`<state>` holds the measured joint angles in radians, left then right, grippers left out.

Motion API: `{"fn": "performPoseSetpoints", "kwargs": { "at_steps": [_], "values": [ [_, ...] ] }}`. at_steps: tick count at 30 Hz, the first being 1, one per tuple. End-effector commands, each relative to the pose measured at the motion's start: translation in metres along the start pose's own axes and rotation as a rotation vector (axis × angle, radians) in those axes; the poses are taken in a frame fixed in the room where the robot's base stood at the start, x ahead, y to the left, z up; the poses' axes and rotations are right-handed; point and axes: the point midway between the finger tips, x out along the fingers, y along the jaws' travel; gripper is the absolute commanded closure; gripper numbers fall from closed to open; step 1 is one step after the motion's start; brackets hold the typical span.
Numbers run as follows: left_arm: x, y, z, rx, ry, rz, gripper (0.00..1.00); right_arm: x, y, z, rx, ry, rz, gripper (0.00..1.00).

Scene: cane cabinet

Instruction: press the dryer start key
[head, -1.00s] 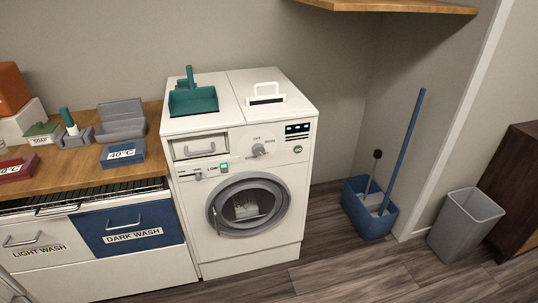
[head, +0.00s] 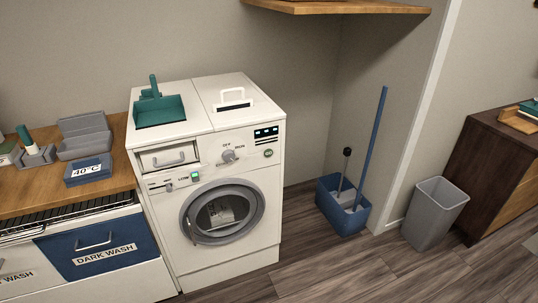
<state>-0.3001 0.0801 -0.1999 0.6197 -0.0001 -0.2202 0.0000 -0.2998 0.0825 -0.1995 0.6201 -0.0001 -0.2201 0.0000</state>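The white dryer (head: 209,262) stands in the middle of the head view, with its round grey-rimmed door (head: 223,211) shut and something pale visible behind the glass. I cannot read the labels well enough to tell which is the start key. Neither of my grippers shows in the head view.
A teal dustpan (head: 159,109) lies on top of the dryer. A blue bucket (head: 343,207) with long handles stands to its right, then a grey bin (head: 435,213) and a dark wooden cabinet (head: 490,165). A counter with a DARK WASH drawer (head: 98,244) adjoins the left. Floor in front is clear.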

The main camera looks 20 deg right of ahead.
Motion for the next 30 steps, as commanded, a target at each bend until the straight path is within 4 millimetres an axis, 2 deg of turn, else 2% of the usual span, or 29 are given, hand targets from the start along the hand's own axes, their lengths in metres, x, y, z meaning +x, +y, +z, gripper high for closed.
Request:
{"fn": "performPoseSetpoints", "kwargs": {
  "at_steps": [1,3,4,30],
  "values": [
    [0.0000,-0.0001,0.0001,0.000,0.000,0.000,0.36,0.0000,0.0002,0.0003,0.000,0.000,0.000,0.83],
    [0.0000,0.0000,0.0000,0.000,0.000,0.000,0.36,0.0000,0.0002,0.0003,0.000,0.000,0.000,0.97],
    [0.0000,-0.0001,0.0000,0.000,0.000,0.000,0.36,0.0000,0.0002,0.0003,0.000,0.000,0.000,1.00],
    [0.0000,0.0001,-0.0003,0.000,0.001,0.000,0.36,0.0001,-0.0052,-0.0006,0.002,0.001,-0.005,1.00]
  ]
}}
